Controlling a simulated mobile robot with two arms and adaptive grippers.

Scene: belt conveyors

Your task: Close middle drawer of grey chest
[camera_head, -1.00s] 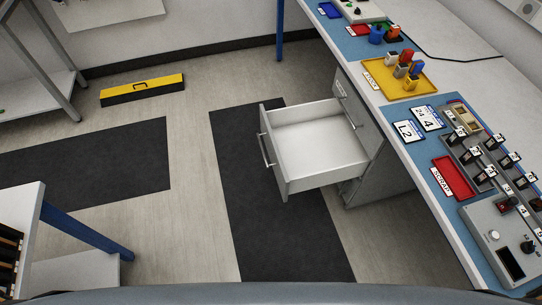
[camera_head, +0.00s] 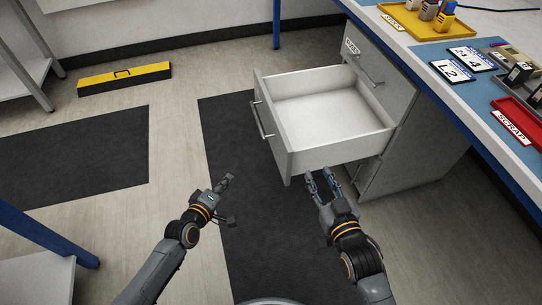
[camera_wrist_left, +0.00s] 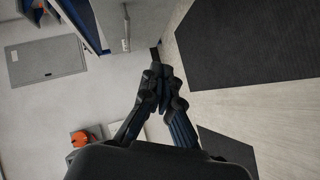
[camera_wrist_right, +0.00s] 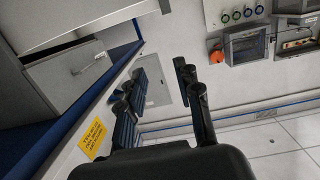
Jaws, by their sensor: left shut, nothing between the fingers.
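The grey chest (camera_head: 425,125) stands under the workbench, and its middle drawer (camera_head: 345,155) is pulled far out and looks empty. The drawer's bar handle (camera_head: 262,119) is on its front panel, which faces left. My left gripper (camera_head: 229,180) is shut and empty, left of the drawer front and apart from it. The left wrist view also shows the left fingers together (camera_wrist_left: 157,72). My right gripper (camera_head: 318,174) is open, with its fingertips close to the drawer's near side wall; I cannot tell whether they touch. The right wrist view shows its fingers spread apart (camera_wrist_right: 165,80).
The workbench (camera_head: 440,30) above the chest carries a yellow tray (camera_head: 403,25), label cards (camera_head: 462,64) and a red scrap tray (camera_head: 515,122).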

